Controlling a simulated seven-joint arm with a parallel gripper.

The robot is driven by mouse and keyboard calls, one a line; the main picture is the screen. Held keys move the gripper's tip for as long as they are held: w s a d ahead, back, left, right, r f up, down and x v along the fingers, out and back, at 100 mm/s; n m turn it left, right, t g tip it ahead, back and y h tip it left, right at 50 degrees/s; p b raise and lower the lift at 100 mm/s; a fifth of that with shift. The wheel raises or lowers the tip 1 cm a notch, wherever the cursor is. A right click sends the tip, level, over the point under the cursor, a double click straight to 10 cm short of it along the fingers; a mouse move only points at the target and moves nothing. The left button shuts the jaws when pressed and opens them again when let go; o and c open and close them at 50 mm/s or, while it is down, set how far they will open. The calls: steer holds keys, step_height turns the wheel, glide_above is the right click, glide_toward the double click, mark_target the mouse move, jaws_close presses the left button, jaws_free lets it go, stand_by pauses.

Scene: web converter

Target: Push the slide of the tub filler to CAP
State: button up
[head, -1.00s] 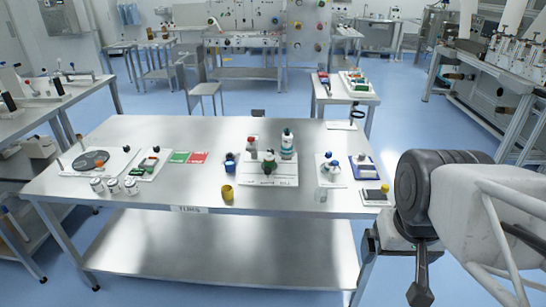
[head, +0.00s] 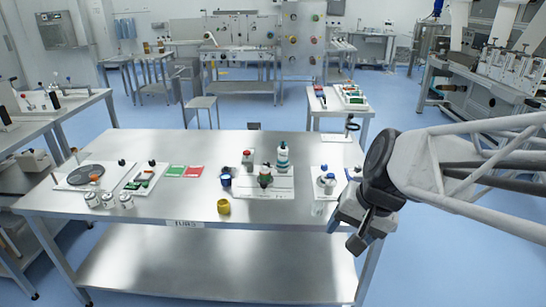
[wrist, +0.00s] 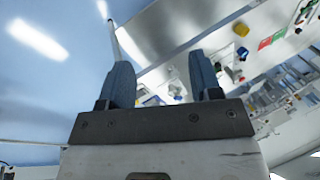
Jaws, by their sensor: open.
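A white base plate (head: 280,191) lies right of the middle of the steel table and looks like the tub filler. A dark and green part (head: 265,178) sits on it, with a red-capped bottle (head: 248,158) and a white-and-teal bottle (head: 283,156) behind. The slide and the CAP mark are too small to make out. My gripper (head: 345,236) is at the table's front right corner, well right of the plate. In the wrist view my gripper (wrist: 160,75) is open and empty, its two dark fingers apart.
A yellow cup (head: 224,207) stands in front of the plate and a blue cup (head: 226,178) left of it. A smaller white plate (head: 323,190) with a blue-topped part lies between plate and gripper. Green (head: 175,171) and red (head: 194,172) cards lie left.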

steer(key=w+a+f+m+t+y, duration=0.15)
steer(key=w+a+m, duration=0.25)
steer(key=w, duration=0.5)
steer(key=w+a+f+m+y, duration=0.3)
steer(key=w+a, duration=0.1)
steer(key=w, duration=0.5)
steer(key=w+a+f+m+t+y, duration=0.15)
steer(key=w+a+m, duration=0.25)
steer(key=w, duration=0.5)
steer(key=m+t, duration=0.5)
steer(key=m, duration=0.8)
glide_toward(264, 182)
steer(key=shift+x, duration=1.15)
steer(key=shift+w+d, duration=0.1)
steer(key=shift+f, duration=0.1)
steer(key=shift+x, duration=3.8)
steer(key=shift+a, duration=0.25)
jaws_close()
